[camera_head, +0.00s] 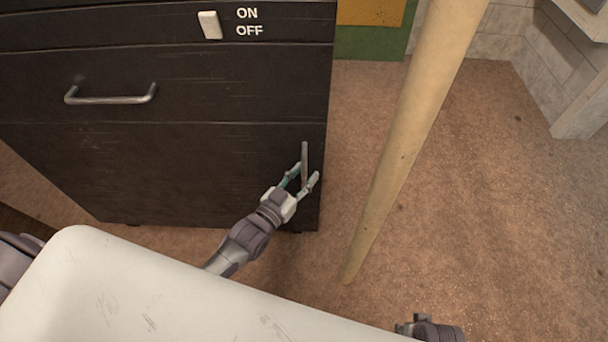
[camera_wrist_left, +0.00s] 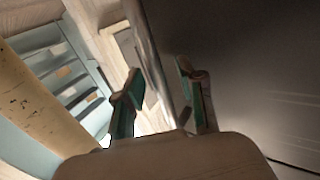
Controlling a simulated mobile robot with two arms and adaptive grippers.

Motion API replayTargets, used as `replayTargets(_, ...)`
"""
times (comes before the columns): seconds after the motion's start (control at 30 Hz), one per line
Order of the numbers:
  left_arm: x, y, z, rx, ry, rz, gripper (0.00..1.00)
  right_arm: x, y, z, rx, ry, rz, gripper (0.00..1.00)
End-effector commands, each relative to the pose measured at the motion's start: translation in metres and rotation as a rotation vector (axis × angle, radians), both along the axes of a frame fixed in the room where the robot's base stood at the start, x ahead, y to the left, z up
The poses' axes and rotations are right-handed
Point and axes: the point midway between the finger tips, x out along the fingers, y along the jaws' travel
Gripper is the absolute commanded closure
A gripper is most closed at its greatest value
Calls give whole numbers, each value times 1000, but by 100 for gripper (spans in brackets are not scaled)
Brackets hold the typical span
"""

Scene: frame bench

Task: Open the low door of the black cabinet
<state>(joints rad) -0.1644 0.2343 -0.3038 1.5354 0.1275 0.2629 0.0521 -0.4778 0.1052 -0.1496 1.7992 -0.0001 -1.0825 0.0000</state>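The black cabinet (camera_head: 150,100) stands at the upper left in the head view. Its low door (camera_head: 150,165) is closed and has an upright metal bar handle (camera_head: 305,155) near its right edge. My left gripper (camera_head: 307,176) is at the lower part of this handle, with one finger on each side of it. In the left wrist view the two green-padded fingers (camera_wrist_left: 160,92) are apart, with a blurred pale upright strip between them, beside the dark cabinet face (camera_wrist_left: 235,60). Whether the fingers touch the handle cannot be told.
A drawer with a horizontal handle (camera_head: 110,98) is above the door, and an ON/OFF switch (camera_head: 210,25) is above that. A slanting pale pole (camera_head: 410,130) stands close to the cabinet's right. The brown floor (camera_head: 500,200) is clear beyond the pole.

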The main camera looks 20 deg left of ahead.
Motion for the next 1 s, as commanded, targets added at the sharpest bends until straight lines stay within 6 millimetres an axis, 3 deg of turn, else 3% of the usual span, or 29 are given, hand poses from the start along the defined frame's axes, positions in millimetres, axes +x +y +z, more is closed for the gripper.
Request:
replayTargets(0.33, 4, -1, 0, 0, 1, 0, 61, 1, 0, 3, 0, -2, 0, 60)
replayTargets(0.57, 4, -1, 0, 0, 1, 0, 99, 1, 0, 3, 1, -3, 0, 60)
replayTargets(1.0, 3, -1, 0, 0, 1, 0, 100, 1, 0, 3, 1, -3, 0, 60)
